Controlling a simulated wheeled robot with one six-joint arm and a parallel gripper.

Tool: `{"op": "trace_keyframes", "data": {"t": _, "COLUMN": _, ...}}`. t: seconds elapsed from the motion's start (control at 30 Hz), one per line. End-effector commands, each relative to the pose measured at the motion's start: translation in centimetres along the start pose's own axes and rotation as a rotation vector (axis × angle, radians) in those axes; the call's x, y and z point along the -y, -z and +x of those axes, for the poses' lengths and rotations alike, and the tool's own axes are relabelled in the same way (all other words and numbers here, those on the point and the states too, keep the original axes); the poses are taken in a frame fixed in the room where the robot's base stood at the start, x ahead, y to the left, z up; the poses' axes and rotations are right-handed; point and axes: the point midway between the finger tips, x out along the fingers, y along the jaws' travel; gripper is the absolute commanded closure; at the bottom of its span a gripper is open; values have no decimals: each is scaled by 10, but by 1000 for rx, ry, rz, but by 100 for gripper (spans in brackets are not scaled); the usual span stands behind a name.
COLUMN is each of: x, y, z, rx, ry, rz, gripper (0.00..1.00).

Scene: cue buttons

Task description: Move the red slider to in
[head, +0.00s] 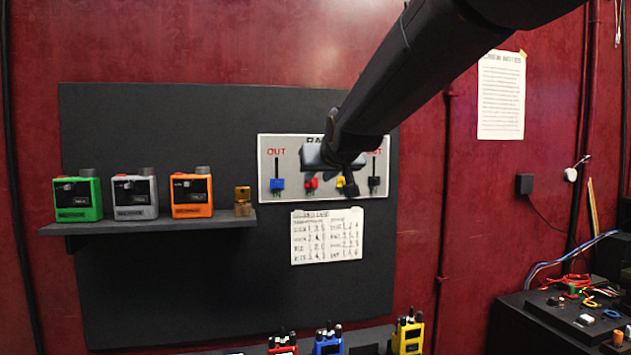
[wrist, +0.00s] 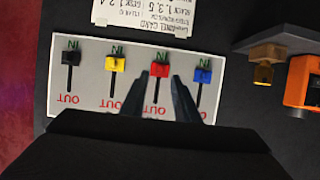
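The red slider (head: 311,183) is on the white panel (head: 266,145), low in its slot. The wrist view shows the panel upside down, with the red slider (wrist: 159,70) at the end of its slot beside the IN label, away from OUT. My gripper (wrist: 163,82) is open in front of the panel, its two fingertips apart on either side of the red slider's slot. Whether they touch the slider cannot be told. In the head view my gripper (head: 338,170) covers the panel's middle and part of its lettering.
The blue slider (wrist: 203,75), yellow slider (wrist: 116,64) and black slider (wrist: 73,58) also sit near their IN ends. A paper card (head: 327,236) hangs below the panel. A shelf (head: 150,226) at left holds green, grey and orange devices and a brass block (head: 242,195).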

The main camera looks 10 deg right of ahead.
Motion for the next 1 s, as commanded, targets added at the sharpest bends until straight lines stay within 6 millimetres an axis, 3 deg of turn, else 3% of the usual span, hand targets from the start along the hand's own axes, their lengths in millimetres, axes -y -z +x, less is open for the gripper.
{"op": "trace_keyframes", "data": {"t": 0.3, "x": 0, "y": -2, "z": -33, "rx": 1, "ry": 1, "rz": -1, "gripper": 72}}
{"op": "trace_keyframes", "data": {"t": 0.77, "x": 0, "y": -7, "z": -35, "rx": 13, "ry": 0, "rz": 0, "gripper": 72}}
{"op": "trace_keyframes", "data": {"t": 0.87, "x": 0, "y": -34, "z": -29, "rx": 66, "ry": 0, "rz": -1, "gripper": 72}}
{"op": "trace_keyframes", "data": {"t": 0.97, "x": 0, "y": -86, "z": -20, "rx": 170, "ry": -1, "rz": -1, "gripper": 72}}
{"op": "trace_keyframes", "data": {"t": 1.0, "x": 0, "y": -113, "z": -18, "rx": 222, "ry": -1, "rz": -1, "gripper": 72}}
